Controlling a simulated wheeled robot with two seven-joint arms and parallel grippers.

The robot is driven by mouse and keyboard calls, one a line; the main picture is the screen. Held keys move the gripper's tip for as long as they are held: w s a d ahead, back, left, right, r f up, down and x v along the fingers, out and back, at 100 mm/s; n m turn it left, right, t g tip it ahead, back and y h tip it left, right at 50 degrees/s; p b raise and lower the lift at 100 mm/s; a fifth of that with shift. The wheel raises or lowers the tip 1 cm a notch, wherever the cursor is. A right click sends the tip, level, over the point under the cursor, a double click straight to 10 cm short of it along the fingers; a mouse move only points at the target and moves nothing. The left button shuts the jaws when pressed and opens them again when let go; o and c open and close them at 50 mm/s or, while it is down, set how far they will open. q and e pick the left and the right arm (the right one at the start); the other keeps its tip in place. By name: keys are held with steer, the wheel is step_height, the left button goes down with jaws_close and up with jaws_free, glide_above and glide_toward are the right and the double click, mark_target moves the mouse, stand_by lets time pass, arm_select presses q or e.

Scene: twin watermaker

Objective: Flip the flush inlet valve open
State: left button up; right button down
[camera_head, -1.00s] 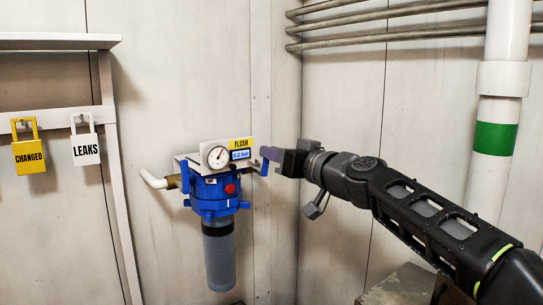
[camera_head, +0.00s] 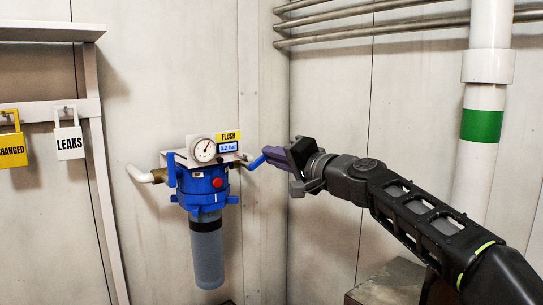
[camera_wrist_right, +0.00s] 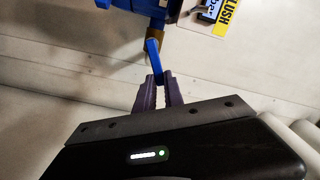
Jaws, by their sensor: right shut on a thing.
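The flush inlet valve's blue lever (camera_head: 257,162) sticks out to the right from the brass fitting beside the blue filter housing (camera_head: 207,183). It also shows in the wrist view (camera_wrist_right: 153,50), running from the fitting down between my purple fingertips. My right gripper (camera_head: 283,163) is shut on the lever's free end; its fingers also show in the wrist view (camera_wrist_right: 158,80). A yellow FLUSH label (camera_head: 228,136), a pressure gauge (camera_head: 204,150) and a small display (camera_head: 228,147) sit above the housing. My left gripper is out of view.
A white pipe (camera_head: 139,174) meets the housing's left side. A shelf frame with a yellow padlock (camera_head: 12,150) and a white LEAKS padlock (camera_head: 69,142) stands at left. A white pipe with a green band (camera_head: 482,126) stands at right. The wall beside the valve is clear.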

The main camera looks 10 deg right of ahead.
steer(key=m, duration=0.2)
steer(key=f+m, duration=0.2)
steer(key=m, duration=0.1)
steer(key=shift+w+d+f+m+b, duration=0.1)
steer(key=shift+d+f+m+b, duration=0.2)
steer(key=shift+b, duration=0.1)
steer(key=c, duration=1.7)
jaws_free()
steer(key=shift+b+v, duration=0.85)
steer(key=shift+v, duration=3.05)
